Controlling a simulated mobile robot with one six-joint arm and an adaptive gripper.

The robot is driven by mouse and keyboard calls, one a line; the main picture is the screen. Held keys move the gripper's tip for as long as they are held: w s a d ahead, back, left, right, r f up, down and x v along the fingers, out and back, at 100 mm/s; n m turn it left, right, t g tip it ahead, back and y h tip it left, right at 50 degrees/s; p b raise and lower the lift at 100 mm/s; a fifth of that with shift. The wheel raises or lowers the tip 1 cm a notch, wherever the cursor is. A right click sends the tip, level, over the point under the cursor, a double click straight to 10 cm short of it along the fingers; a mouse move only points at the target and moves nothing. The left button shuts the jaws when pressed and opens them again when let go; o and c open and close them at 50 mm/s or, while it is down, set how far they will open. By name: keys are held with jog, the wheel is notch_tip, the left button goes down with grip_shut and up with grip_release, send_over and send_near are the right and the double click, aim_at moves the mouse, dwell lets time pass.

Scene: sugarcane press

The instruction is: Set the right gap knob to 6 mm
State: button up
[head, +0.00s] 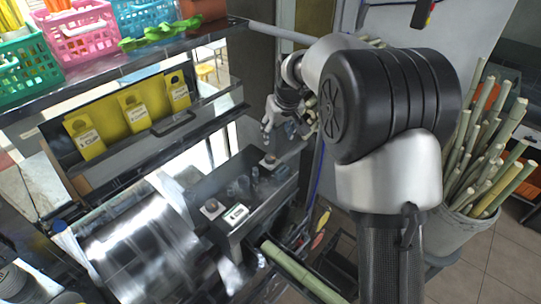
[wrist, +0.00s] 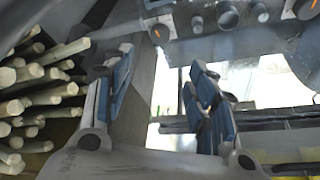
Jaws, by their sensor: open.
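A dark control panel (head: 230,192) on the press carries two knobs on pale plates. The right knob (head: 270,160) is near the panel's far right end, and the left knob (head: 212,207) is beside a small lit display (head: 236,213) whose reading I cannot make out. In the wrist view, a knob with an orange pointer (wrist: 160,32), seemingly the right one, is beyond my fingertips, and another (wrist: 305,8) is at the top right edge. My gripper (head: 284,118) is open and empty, above the right knob and apart from it; its blue-padded fingers show in the wrist view (wrist: 160,78).
Several dark knobs or buttons (wrist: 228,17) sit between the two pointer knobs. A shiny metal drum (head: 140,235) is left of the panel. A bucket (head: 450,232) of cane stalks stands at the right. A green cane (head: 300,275) lies below the panel.

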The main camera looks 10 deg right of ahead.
aim_at(270, 157)
jog(key=b+x, duration=0.2)
jog(key=x, duration=1.5)
jog(key=shift+w+f, duration=0.1)
jog(key=shift+w, duration=0.05)
jog(key=shift+c, duration=0.4)
jog(key=c, duration=0.9)
jog(key=shift+a+m+h, duration=0.1)
jog(key=shift+m+h, duration=0.2)
jog(key=shift+m, duration=0.5)
jog(key=shift+c, duration=0.2)
jog(key=o, duration=1)
